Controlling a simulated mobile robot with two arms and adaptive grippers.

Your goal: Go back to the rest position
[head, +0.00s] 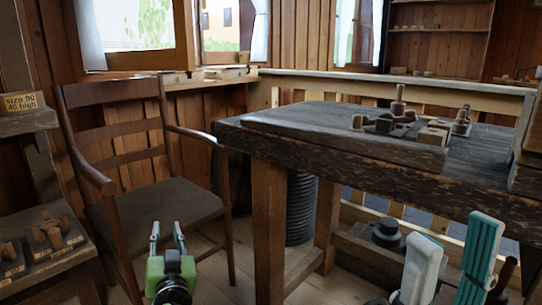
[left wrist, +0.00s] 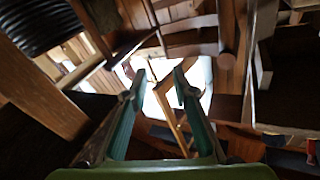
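My left gripper (head: 167,232) has a green body and points upward in front of the wooden armchair in the head view. Its two fingers are apart with nothing between them. In the left wrist view the same gripper (left wrist: 160,75) shows two teal-lined fingers spread, with an empty gap. My right gripper (head: 457,230) is at the lower right of the head view, in front of the workbench. Its two pale, teal-padded fingers stand apart with nothing held between them. Its lower part is cut off by the picture edge.
A worn wooden workbench (head: 330,160) carries several turned spools and blocks. The armchair (head: 150,210) stands left of it. A low shelf (head: 65,262) with wooden pieces and a "size 90 40 high" sign (head: 22,102) are at far left. Some floor shows between chair and bench.

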